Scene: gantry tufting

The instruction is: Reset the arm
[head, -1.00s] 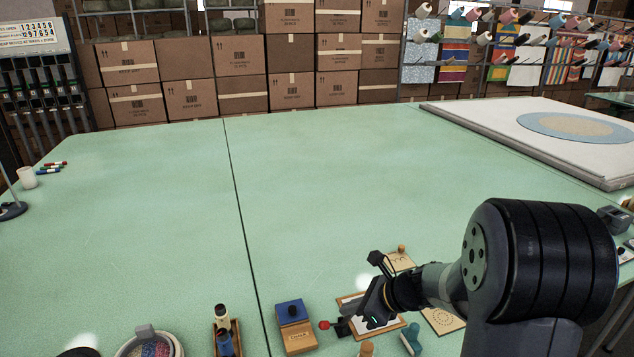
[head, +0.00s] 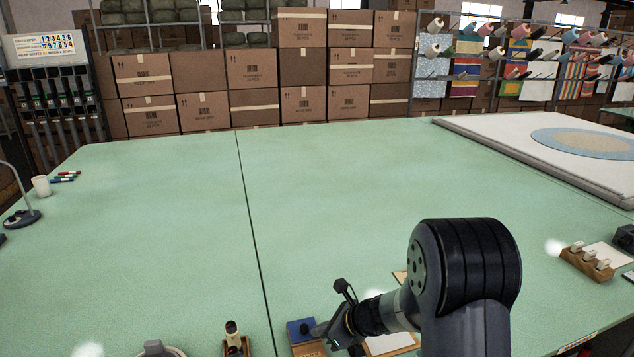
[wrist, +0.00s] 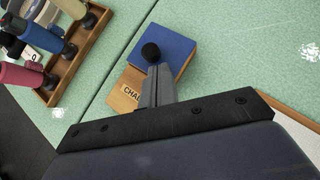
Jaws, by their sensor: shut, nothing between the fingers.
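My gripper (head: 330,340) is low over the near edge of the green table (head: 165,230), on the right of the dark seam. In the wrist view its fingers (wrist: 157,85) are together with nothing between them. They point at a blue-topped wooden box (wrist: 177,57) with a black round knob and partly hidden lettering. The fingers cover part of this box, and I cannot tell whether they touch it. The box also shows in the head view (head: 300,333), just left of my gripper.
A white-papered board (head: 392,343) lies right of my gripper. A wooden block with white pieces (head: 587,262) is at the right. The middle of the table is clear.

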